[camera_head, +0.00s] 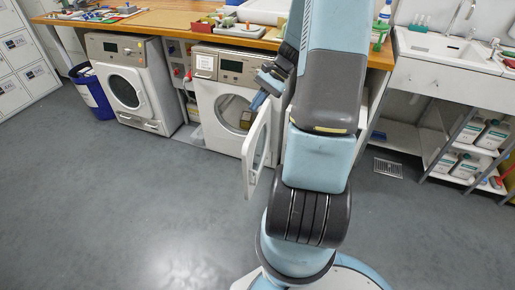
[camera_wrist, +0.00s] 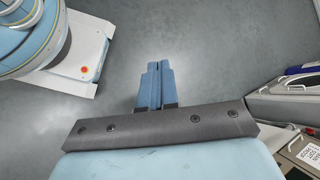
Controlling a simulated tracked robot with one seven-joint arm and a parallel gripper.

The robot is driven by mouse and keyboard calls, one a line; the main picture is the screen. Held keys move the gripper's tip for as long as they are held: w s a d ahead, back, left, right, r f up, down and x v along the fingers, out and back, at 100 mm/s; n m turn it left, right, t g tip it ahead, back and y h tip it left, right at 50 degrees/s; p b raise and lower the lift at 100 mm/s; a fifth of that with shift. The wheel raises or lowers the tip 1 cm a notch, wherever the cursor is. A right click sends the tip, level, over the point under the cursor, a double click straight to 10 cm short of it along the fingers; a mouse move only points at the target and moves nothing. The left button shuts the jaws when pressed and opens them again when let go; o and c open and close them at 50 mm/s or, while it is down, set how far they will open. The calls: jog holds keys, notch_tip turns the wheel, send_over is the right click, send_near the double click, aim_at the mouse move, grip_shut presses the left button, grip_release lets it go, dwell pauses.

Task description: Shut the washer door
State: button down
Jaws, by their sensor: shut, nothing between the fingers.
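The washer (camera_head: 207,115) is the white front-loading machine under the counter, just left of my arm in the head view. Its door (camera_head: 255,150) stands open, swung out toward the room on the side nearer my arm. The round opening (camera_head: 233,113) shows behind it. My gripper (camera_head: 258,101) is at the height of the door's upper part, close to its top edge; I cannot tell whether it touches. In the wrist view the two blue fingers (camera_wrist: 155,82) are together with nothing between them, over bare floor. The door is not clearly seen there.
A second front-loader (camera_head: 128,90) with its round door closed stands to the left, beside a blue bin (camera_head: 93,92). The wooden counter (camera_head: 160,21) runs above both machines. A sink unit (camera_head: 445,48) with shelves is at right. The grey floor in front is clear.

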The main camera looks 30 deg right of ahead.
jog(key=d+f+m+t+y, duration=0.2)
jog(key=d+f+m, duration=0.15)
jog(key=f, duration=0.45)
jog(key=d+f+m+t+y, duration=0.2)
jog(key=d+f+m, duration=0.1)
jog(key=d+f, duration=0.3)
jog(key=m+t, duration=0.9)
send_near(249, 147)
jog(key=x, duration=0.7)
jog(key=shift+w+d+f, duration=0.1)
